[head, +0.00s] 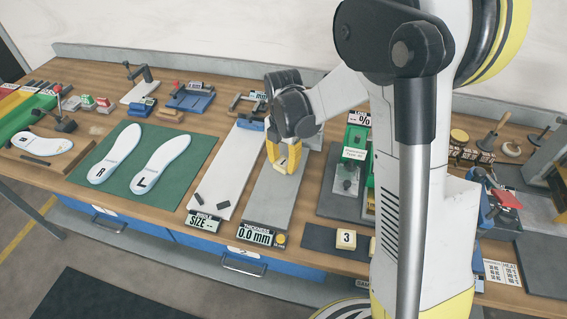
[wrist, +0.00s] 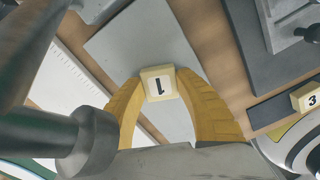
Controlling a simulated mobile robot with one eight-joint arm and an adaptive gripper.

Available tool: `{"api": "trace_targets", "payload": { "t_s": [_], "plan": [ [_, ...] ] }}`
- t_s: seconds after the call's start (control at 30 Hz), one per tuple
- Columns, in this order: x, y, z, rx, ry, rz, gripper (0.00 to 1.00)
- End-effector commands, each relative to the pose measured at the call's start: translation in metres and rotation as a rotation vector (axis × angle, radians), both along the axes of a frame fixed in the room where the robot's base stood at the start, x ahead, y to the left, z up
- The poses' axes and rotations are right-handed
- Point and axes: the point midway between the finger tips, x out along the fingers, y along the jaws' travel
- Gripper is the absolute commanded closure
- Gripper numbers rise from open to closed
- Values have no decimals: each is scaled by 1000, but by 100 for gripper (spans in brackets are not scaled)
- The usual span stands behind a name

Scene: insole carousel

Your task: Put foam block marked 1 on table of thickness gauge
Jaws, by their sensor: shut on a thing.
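My gripper (head: 284,158) has its yellow fingers shut on the foam block marked 1 (wrist: 161,84). The block is cream with a black 1 on its face, between the fingertips in the wrist view. The thickness gauge has a long grey table (head: 262,208) and a front display (head: 255,236) reading 0.0 mm. My gripper is over the far half of this table in the head view. The grey table also shows behind the block in the wrist view (wrist: 150,40). I cannot tell whether the block touches the table.
A white size board (head: 221,177) lies left of the gauge. A green mat (head: 140,192) with two insoles is further left. A block marked 3 (head: 346,240) sits on a dark strip to the right. My arm hides part of the bench there.

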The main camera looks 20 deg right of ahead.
Motion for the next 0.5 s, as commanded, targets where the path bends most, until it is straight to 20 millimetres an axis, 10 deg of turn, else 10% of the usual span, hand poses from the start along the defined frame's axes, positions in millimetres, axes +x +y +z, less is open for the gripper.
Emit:
{"api": "trace_targets", "payload": {
  "t_s": [0.17,0.27,0.5],
  "plan": [
    [0,0,-3,0,0,0,75],
    [0,0,-3,0,0,0,41],
    [0,0,-2,0,0,0,41]
  ]
}}
